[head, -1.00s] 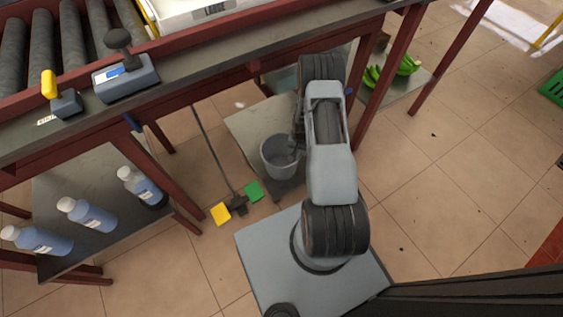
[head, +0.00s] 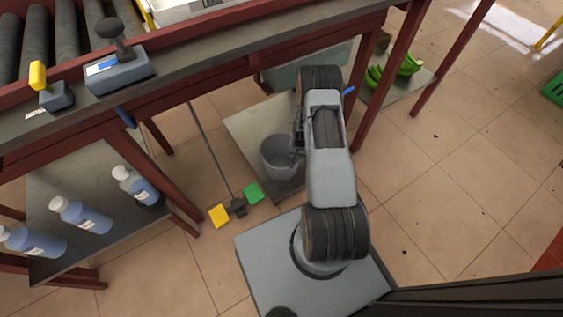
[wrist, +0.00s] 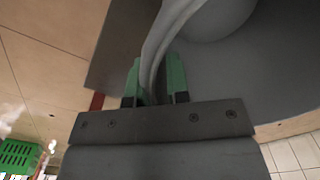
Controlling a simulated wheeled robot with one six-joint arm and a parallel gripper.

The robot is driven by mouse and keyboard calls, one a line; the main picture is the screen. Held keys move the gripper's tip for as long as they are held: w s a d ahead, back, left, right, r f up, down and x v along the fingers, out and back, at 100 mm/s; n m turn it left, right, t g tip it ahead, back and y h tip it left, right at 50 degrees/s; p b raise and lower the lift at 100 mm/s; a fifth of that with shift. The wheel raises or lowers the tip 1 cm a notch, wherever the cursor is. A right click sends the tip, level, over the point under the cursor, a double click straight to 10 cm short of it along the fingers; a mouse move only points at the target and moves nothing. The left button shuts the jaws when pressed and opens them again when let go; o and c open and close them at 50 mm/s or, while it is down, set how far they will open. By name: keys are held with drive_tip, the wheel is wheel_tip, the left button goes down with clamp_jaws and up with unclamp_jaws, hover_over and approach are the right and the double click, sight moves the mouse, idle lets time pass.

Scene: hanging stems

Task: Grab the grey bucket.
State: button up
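The grey bucket (head: 277,158) stands upright on a low shelf board under the bench in the head view. Its top is open, and my arm partly hides its right side. In the wrist view the bucket's curved rim and wall (wrist: 205,18) fill the top. My gripper (wrist: 155,78) has green-lined fingers, one on each side of the rim. The fingers stand apart with the rim between them, and they do not look clamped on it. In the head view my fingers are mostly hidden by my arm near the bucket's right edge.
The low board (head: 246,122) bears the bucket, with a grey-green bin (head: 290,72) behind. Red bench legs (head: 378,85) rise to the right. Bottles (head: 80,215) stand on the left shelf. Green bananas (head: 405,64) lie behind.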

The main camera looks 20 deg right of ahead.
clamp_jaws()
idle(0.4)
